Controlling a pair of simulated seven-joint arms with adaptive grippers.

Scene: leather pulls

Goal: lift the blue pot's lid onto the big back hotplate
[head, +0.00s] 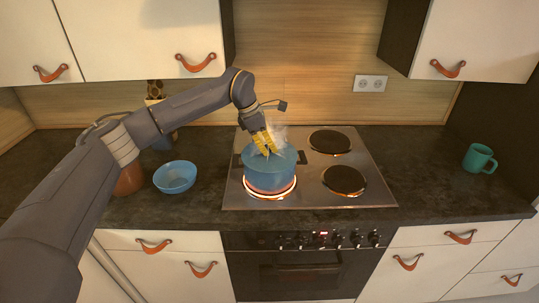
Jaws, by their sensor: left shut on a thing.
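The blue pot (268,176) stands on the glowing front left hotplate (292,189) of the stove. Its blue lid (283,157) appears to be on or just above the pot's rim; I cannot tell if there is a gap. My left gripper (266,150) points down over the lid, its yellow fingers shut on it at the top, with the grip partly hidden by whitish steam. A dark back hotplate (330,141) at the right is bare. The back left of the stove is largely hidden behind my gripper and the steam. My right gripper is not in view.
A bare front right hotplate (344,180) shows a faint orange edge. A blue bowl (175,177) and a reddish-brown pot (130,179) stand left of the stove. A teal mug (479,158) stands far right, with clear counter (415,170) between. Wall cupboards hang above.

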